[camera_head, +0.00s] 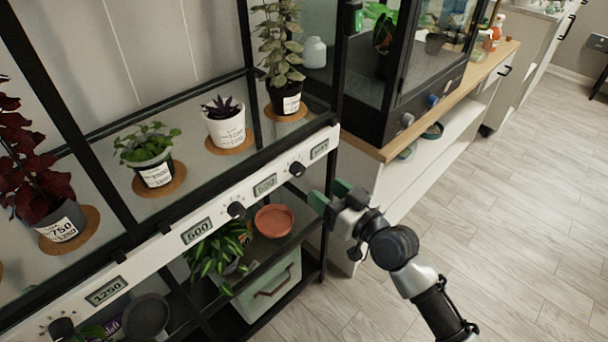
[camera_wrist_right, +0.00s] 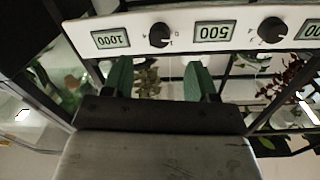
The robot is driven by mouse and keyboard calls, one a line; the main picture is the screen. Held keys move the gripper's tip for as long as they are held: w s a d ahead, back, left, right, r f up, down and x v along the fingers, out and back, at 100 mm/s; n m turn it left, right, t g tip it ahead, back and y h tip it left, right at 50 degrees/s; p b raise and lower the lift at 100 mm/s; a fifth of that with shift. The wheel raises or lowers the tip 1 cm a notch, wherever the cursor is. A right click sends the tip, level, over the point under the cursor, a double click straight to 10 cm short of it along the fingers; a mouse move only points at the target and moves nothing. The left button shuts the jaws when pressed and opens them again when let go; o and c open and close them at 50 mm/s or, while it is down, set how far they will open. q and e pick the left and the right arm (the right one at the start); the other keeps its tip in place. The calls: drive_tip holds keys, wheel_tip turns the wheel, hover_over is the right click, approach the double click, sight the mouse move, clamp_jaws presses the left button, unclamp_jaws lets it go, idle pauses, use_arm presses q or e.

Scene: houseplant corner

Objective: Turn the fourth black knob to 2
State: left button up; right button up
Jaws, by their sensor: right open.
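Black knobs sit on the white front rail (camera_head: 218,198) of the plant shelf, between grey displays. The rightmost knob (camera_head: 297,169) is beside the far-right display (camera_head: 319,149); another knob (camera_head: 236,210) is left of it, and one (camera_head: 62,330) is at bottom left. In the wrist view, upside down, the rightmost knob (camera_wrist_right: 159,35) sits between displays reading 1000 (camera_wrist_right: 110,39) and 500 (camera_wrist_right: 214,32). Its setting is too small to read. My right gripper (camera_head: 330,196) is open and empty, its green fingertips (camera_wrist_right: 158,78) apart from the rail. My left gripper is not in view.
Potted plants stand on cork mats above the rail, including one in a white pot (camera_head: 225,128). Below are a terracotta saucer (camera_head: 274,221) and a green-grey drawer box (camera_head: 268,286). A wooden-topped cabinet (camera_head: 378,146) stands to the right. The floor (camera_head: 500,240) is clear.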

sight(301, 173)
drive_tip(key=x, duration=0.7)
drive_tip(key=shift+w+a, duration=0.15)
drive_tip(key=c, duration=0.9)
drive_tip(key=shift+c, duration=0.2)
